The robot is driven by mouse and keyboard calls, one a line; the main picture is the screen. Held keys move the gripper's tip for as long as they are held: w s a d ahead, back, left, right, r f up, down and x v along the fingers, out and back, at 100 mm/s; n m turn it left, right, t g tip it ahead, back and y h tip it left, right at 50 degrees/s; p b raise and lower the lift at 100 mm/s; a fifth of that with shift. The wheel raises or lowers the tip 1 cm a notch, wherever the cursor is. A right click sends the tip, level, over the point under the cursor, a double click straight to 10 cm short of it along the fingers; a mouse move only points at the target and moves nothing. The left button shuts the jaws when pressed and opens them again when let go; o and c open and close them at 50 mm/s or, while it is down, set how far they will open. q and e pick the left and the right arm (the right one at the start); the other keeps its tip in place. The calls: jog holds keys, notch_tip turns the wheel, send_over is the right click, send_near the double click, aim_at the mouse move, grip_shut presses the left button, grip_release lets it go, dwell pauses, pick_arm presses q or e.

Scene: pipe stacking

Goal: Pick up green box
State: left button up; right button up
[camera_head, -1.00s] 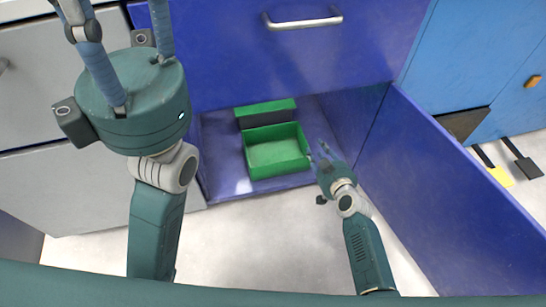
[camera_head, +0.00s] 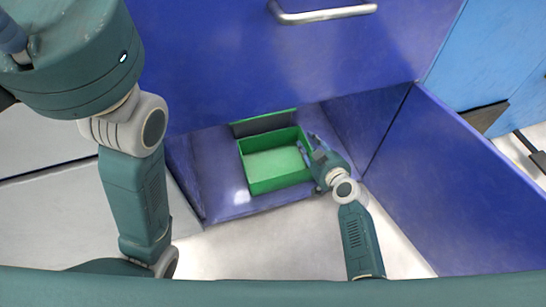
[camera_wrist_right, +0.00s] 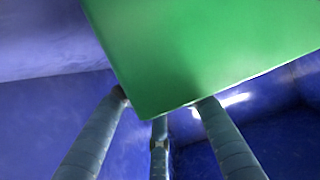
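The green box (camera_head: 272,162) is an open-topped tray on the floor of the blue cabinet, below the drawer front. My right gripper (camera_head: 306,145) is at the box's right wall. In the right wrist view, the green box (camera_wrist_right: 210,45) fills the top, and the right gripper's fingers (camera_wrist_right: 160,110) are spread apart at its lower edge. I cannot tell whether they touch it. My left gripper is largely cut off at the upper left of the head view; only part of a finger (camera_head: 12,35) shows.
Another green-topped piece (camera_head: 263,122) stands behind the box. A drawer with a metal handle (camera_head: 322,14) is above. White floor (camera_head: 255,250) lies in front.

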jog(key=shift+s, duration=0.1)
grip_shut()
jog(key=shift+r, duration=0.3)
